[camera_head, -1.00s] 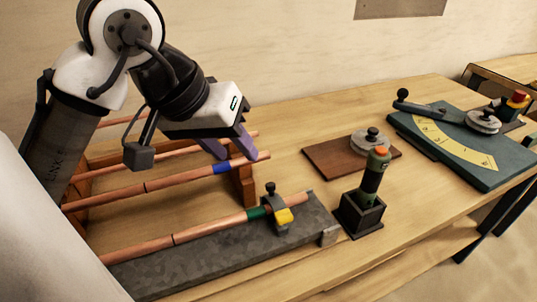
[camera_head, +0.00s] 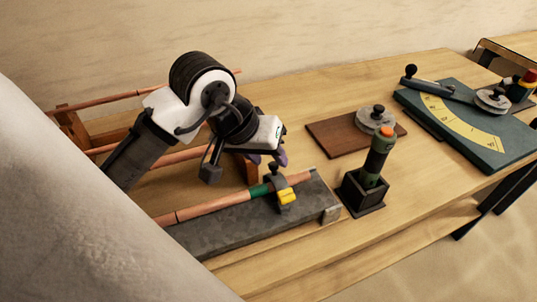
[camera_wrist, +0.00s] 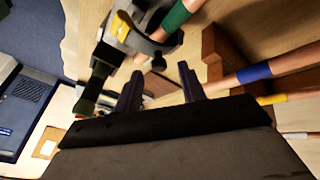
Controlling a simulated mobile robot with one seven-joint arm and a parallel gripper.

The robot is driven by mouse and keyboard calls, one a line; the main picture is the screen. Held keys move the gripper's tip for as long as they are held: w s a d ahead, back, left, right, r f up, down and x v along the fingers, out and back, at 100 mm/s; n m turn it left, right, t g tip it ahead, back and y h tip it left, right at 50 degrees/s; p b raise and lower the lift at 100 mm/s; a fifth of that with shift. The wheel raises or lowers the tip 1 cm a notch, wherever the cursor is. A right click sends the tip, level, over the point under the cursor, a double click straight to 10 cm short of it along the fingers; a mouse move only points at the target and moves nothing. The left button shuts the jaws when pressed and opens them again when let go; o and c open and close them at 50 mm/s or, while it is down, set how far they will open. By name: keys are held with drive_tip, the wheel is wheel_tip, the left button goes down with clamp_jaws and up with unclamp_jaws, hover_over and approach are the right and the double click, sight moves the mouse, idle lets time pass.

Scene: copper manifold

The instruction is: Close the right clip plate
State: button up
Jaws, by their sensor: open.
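The right clip (camera_head: 276,185) sits around the copper pipe with the green band (camera_head: 259,190), over the grey block (camera_head: 215,230). It has a grey plate, a black knob on top and a yellow tab. I cannot tell whether its plate is fully closed. In the wrist view the clip (camera_wrist: 127,37) is at the upper left, partly cut off by the top edge. My gripper (camera_head: 270,158) is open and empty, behind the clip and close to it. In the wrist view my gripper (camera_wrist: 159,90) shows its two dark fingers apart, below the clip and not touching it.
A black stand (camera_head: 362,192) holds an upright green-and-black tool (camera_head: 376,160) right of the block. A brown board (camera_head: 335,137) with a grey disc lies behind it. A teal dial board (camera_head: 465,130) is at the right. A blue-banded pipe (camera_wrist: 255,72) is beside my gripper.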

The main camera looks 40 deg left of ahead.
drive_tip(key=shift+w+d+f, duration=0.1)
drive_tip(key=shift+w+f, duration=0.15)
drive_tip(key=shift+f, duration=0.35)
clamp_jaws()
